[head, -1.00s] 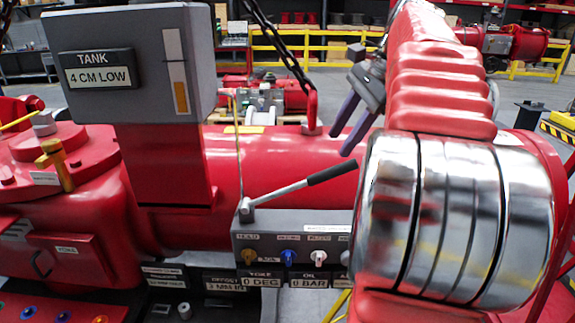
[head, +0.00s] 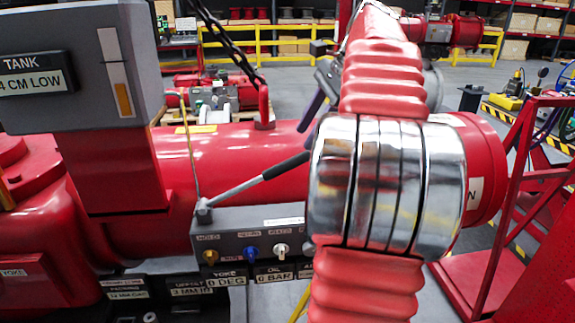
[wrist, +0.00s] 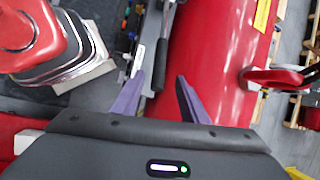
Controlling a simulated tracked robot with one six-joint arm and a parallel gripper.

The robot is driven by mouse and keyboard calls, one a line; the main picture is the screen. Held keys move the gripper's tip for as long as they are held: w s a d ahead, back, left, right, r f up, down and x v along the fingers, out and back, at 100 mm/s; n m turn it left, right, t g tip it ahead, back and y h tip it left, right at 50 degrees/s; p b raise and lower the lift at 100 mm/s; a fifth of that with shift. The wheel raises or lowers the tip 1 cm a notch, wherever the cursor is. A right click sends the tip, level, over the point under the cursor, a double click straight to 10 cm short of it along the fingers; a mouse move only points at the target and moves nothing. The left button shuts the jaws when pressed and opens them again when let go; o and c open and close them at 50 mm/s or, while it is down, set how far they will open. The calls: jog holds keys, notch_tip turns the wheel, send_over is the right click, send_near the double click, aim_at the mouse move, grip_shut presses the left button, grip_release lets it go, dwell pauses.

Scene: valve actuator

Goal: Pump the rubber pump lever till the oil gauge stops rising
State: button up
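The pump lever (head: 262,178) is a grey rod with a black rubber grip. It slants up to the right from its pivot on the grey valve block (head: 240,228). The oil gauge (head: 274,277) below the block reads 0 BAR. My gripper (wrist: 160,76) is open, with two purple fingers apart and nothing held. In the wrist view, the lever's black grip (wrist: 160,62) shows beyond the fingers, nearer the left one. In the head view, a purple finger (head: 312,108) shows just above the grip's end; my arm hides the rest.
A grey tank box (head: 70,70) reading 4 CM LOW stands on a red post at left. A large red cylinder (head: 225,165) lies behind the lever. A chain (head: 225,40) hangs to a red lug (head: 264,105). A red frame (head: 520,200) stands at right.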

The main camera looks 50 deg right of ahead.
aim_at(292, 159)
jog(key=x, duration=1.1)
jog(key=shift+c, duration=0.5)
grip_shut()
